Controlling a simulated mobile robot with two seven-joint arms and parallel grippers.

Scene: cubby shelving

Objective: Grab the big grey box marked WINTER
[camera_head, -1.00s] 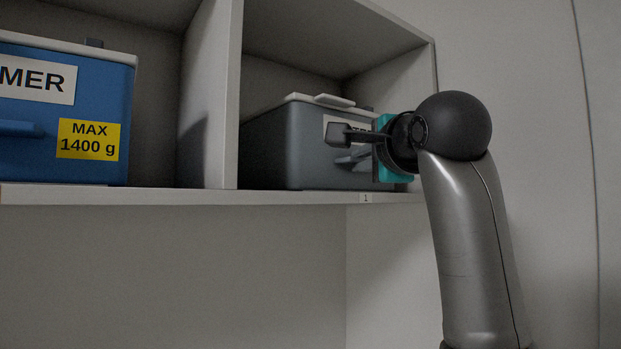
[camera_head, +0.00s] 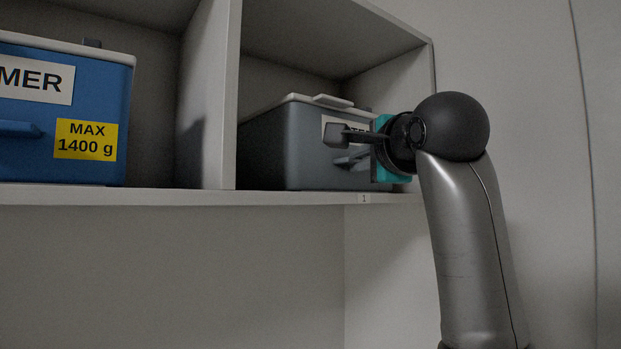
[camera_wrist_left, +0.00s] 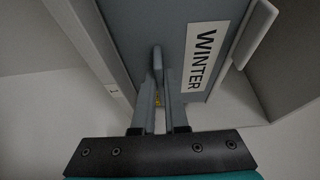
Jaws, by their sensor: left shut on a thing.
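The big grey box (camera_head: 285,150) with a pale lid sits in the right cubby in the head view. Its white label is mostly hidden there by my gripper, but the wrist view shows the label reading WINTER (camera_wrist_left: 203,58) on the box front. My left gripper (camera_head: 346,147) is at the box front. In the wrist view the left gripper's fingers (camera_wrist_left: 160,85) are closed on the grey handle (camera_wrist_left: 157,60) sticking out from the box front. The box still rests on the shelf. My right gripper is in neither view.
A blue box (camera_head: 40,160) with a label ending in MER and a yellow MAX 1400 g sticker stands in the cubby to the left. An upright divider (camera_head: 210,100) separates the two cubbies. Below the shelf edge (camera_head: 180,197) is open room.

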